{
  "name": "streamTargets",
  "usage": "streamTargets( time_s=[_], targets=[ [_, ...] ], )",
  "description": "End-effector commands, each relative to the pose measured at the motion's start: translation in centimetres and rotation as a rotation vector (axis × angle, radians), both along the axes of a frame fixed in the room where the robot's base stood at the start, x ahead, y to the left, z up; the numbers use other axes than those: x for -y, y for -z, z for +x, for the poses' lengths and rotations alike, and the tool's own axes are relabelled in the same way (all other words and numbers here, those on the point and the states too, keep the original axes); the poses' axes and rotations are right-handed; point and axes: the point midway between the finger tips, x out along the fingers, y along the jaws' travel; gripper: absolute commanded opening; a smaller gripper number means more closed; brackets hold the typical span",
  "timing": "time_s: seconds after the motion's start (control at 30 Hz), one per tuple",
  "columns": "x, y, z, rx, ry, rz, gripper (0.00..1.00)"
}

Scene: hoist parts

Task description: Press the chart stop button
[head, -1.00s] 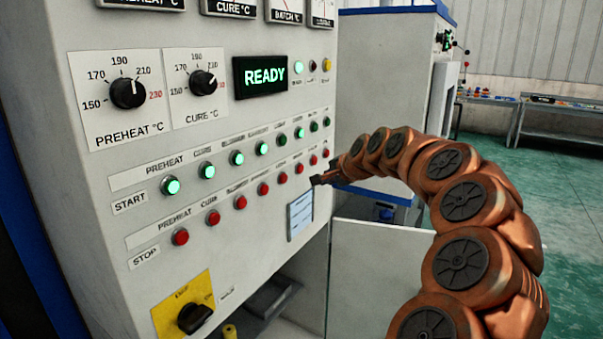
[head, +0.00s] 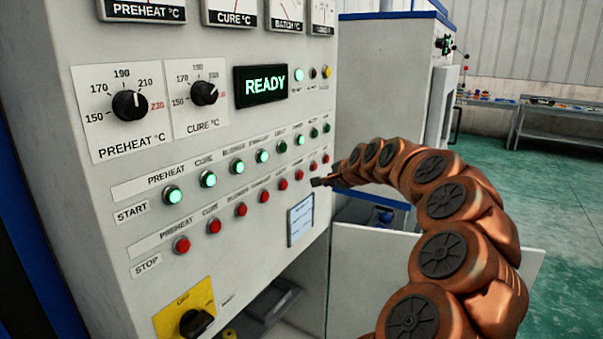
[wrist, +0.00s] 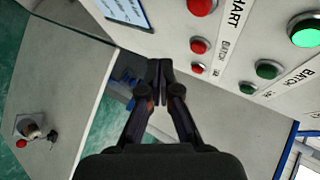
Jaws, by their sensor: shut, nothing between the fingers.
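The chart stop button is a small red button (head: 300,174) in the lower, STOP row of the white control panel. In the wrist view it is the largest red button (wrist: 202,6), cut by the top edge beside a label reading "HART". My gripper (head: 315,182) is just below and right of that button in the head view. In the wrist view my gripper (wrist: 159,64) is shut and empty, with its fingertips below and left of the red buttons. The gap between fingertips and panel cannot be judged exactly.
More red stop buttons (wrist: 199,46) sit close beside it, and a row of green start buttons (head: 237,166) runs above. A small pale card (head: 300,220) is on the panel below. A yellow-backed rotary switch (head: 197,322) is lower left. Open green floor lies right.

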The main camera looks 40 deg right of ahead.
Motion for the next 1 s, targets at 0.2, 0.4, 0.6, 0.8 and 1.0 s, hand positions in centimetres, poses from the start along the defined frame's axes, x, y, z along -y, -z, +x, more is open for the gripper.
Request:
streamTargets(
  time_s=[0.2,0.4,0.6,0.8,1.0],
  targets=[
    [-0.9,-0.1,2.6,-0.006,-0.002,0.002,0.00],
    [-1.4,0.1,4.4,-0.003,-0.001,0.002,0.00],
    [-1.6,0.1,5.3,-0.002,-0.001,0.002,0.00],
    [-1.7,0.1,5.4,-0.002,0.000,0.002,0.00],
    [-1.7,0.1,5.4,-0.003,-0.001,0.003,0.00]
  ],
)
